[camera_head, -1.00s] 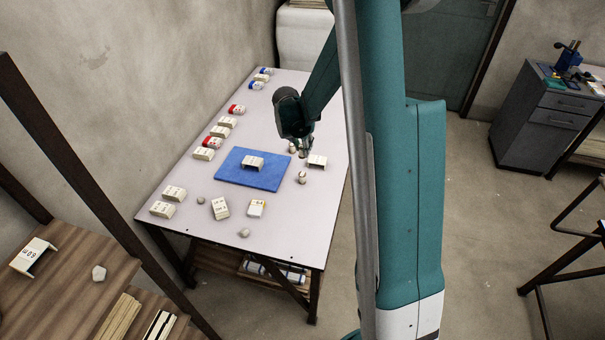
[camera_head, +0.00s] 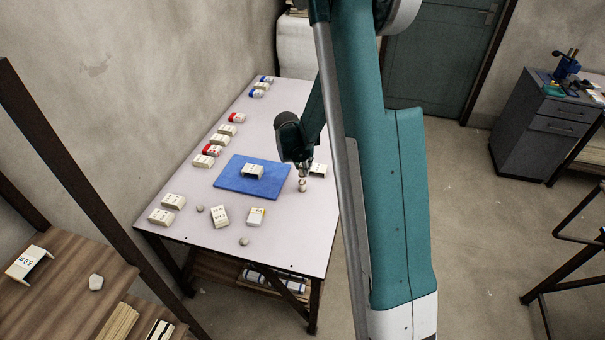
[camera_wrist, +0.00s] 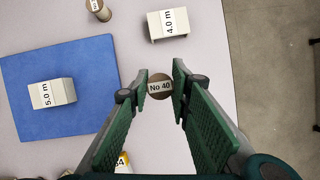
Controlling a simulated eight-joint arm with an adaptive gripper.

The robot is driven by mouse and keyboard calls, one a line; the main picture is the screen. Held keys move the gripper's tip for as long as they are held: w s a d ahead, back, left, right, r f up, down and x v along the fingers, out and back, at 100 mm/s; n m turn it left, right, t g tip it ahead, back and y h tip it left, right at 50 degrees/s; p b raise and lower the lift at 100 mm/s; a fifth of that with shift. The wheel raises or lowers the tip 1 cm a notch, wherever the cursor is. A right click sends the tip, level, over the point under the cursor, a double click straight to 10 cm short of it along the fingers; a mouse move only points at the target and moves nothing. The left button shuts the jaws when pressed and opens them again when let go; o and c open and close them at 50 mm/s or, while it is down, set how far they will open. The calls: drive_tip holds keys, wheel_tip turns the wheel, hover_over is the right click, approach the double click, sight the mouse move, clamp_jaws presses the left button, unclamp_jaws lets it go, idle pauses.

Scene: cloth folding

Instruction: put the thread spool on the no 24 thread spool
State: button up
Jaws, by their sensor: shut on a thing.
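A small round spool marked No 40 (camera_wrist: 160,87) is between my gripper's fingertips (camera_wrist: 160,84), with the green fingers shut on its sides. In the head view this spool (camera_head: 302,186) shows just below my gripper (camera_head: 303,172), right of the blue mat; whether it still touches the table I cannot tell. A second small spool (camera_wrist: 97,8) stands apart at the top of the wrist view, cut by the frame edge; its number is not fully readable. In the head view my gripper seems to hide it. I cannot read No 24 anywhere.
A blue mat (camera_head: 228,184) holds a white block marked 5.0 m (camera_wrist: 45,95). A block marked 4.0 m (camera_wrist: 168,22) stands near the spools. Several labelled blocks line the table's left side. The table's right front is clear.

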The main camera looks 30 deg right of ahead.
sight(302, 173)
drive_tip(key=shift+f, duration=0.1)
drive_tip(key=shift+f, duration=1.8)
drive_tip(key=shift+f+b, duration=0.15)
drive_tip(key=shift+b, duration=0.25)
drive_tip(key=o, duration=0.8)
drive_tip(key=shift+r, duration=0.2)
drive_tip(key=shift+p+v, duration=0.85)
drive_tip(key=shift+v, duration=5.15)
drive_tip(key=shift+a, duration=0.1)
